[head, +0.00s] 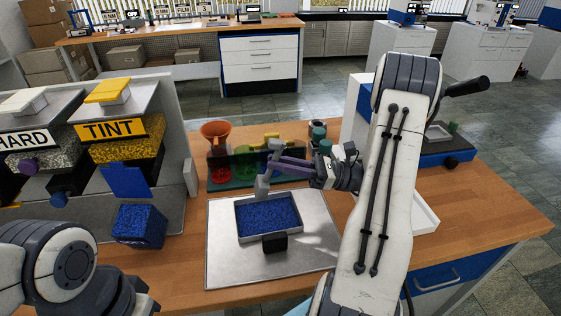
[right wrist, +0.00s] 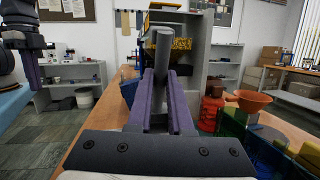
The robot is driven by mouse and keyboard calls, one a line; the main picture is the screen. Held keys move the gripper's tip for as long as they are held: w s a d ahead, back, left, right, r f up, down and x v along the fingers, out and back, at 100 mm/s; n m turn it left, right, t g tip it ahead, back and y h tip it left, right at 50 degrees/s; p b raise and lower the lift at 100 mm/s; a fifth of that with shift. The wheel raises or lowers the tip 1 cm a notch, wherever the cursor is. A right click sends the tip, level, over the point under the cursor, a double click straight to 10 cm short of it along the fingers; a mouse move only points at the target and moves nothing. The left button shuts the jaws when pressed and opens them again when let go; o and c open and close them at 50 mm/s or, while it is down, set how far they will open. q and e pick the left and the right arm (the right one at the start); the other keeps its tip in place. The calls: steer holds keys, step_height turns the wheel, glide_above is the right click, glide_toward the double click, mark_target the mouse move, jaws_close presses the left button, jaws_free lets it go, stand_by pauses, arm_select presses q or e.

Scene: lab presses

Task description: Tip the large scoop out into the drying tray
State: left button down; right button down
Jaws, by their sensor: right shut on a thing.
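My right gripper (head: 291,162) has its purple fingers shut on the grey scoop (head: 263,188). In the right wrist view, the scoop's grey round handle (right wrist: 160,58) stands between the fingers (right wrist: 160,95); the scoop's inside is hidden. My left gripper (right wrist: 32,75) shows partly at that view's left edge, pointing down, away from the tray; its opening is unclear.
The tray lies on a flat metal sheet (head: 222,262). A box of blue granules (head: 139,226) stands left of it, by the TINT hopper (head: 124,130). An orange funnel (head: 216,132) and coloured vessels stand behind.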

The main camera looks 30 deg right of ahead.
steer(key=g+h+p, duration=0.1)
steer(key=h+p, duration=0.1)
steer(key=p, duration=0.2)
steer(key=r+n+g+h+p, duration=0.1)
steer(key=g+h+p, duration=0.1)
steer(key=h+p, duration=0.1)
steer(key=g+h+p, duration=0.1)
steer(key=h+p, duration=0.2)
steer(key=p, duration=0.2)
steer(key=shift+r+n+g, duration=0.3)
steer(key=shift+r, duration=0.05)
steer(key=g+h+p, duration=0.1)
steer(key=h+p, duration=0.1)
steer(key=g+h+p, duration=0.1)
steer(key=h+p, duration=0.1)
steer(key=g+h+p, duration=0.1)
steer(key=h+p, duration=0.1)
steer(key=shift+a+r+n, duration=0.15)
steer(key=shift+r+n, duration=0.1)
steer(key=shift+n, duration=0.15)
steer(key=g+h+p, duration=0.1)
steer(key=h+p, duration=0.2)
steer(key=p, duration=0.3)
steer(key=shift+r+g+h, duration=0.1)
steer(key=shift+g+h, duration=0.2)
steer(key=shift+h, duration=0.1)
steer(key=shift+h+p, duration=0.3)
steer(key=shift+p, duration=0.25)
steer(key=shift+d+f, duration=0.2)
steer(key=shift+f, duration=0.05)
